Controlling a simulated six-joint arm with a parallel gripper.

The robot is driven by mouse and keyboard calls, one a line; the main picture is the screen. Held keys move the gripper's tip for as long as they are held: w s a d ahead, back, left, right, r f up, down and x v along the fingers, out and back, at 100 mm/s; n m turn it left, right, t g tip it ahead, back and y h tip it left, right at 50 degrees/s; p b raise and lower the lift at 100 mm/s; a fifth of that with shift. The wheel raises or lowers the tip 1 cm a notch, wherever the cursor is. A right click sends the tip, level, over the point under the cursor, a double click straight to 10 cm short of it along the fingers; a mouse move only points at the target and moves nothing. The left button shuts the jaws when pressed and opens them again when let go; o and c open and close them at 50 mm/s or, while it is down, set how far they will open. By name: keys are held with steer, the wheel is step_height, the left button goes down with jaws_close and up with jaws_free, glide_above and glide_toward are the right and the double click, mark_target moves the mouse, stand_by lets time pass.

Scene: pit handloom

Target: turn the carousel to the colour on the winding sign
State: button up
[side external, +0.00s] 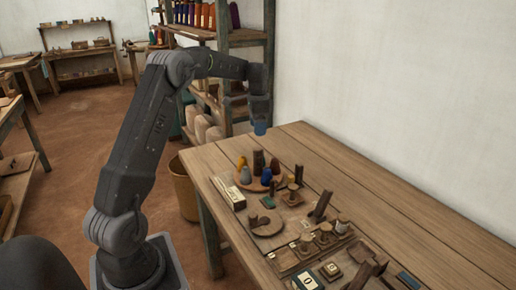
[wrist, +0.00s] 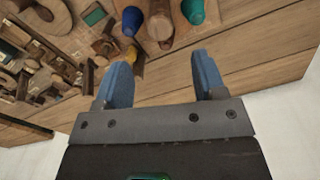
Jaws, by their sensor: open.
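The carousel (side external: 250,186), a round wooden plate carrying several cones, stands near the left end of the table. Its cones include a yellow one (side external: 241,163), a blue one (side external: 266,176) and a dark one (side external: 259,160).
A round wooden dish (side external: 266,230) and several posts and blocks crowd the table's near side. A dark card marked 0 (side external: 308,281) is at the front. The table's right back part (side external: 400,205) is clear. A shelf (side external: 200,34) stands behind my arm.

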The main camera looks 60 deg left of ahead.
mark_target(258, 148)
step_height(258, 148, down, 8)
steer(key=shift+f, duration=0.25)
steer(key=shift+c, duration=0.5)
jaws_close()
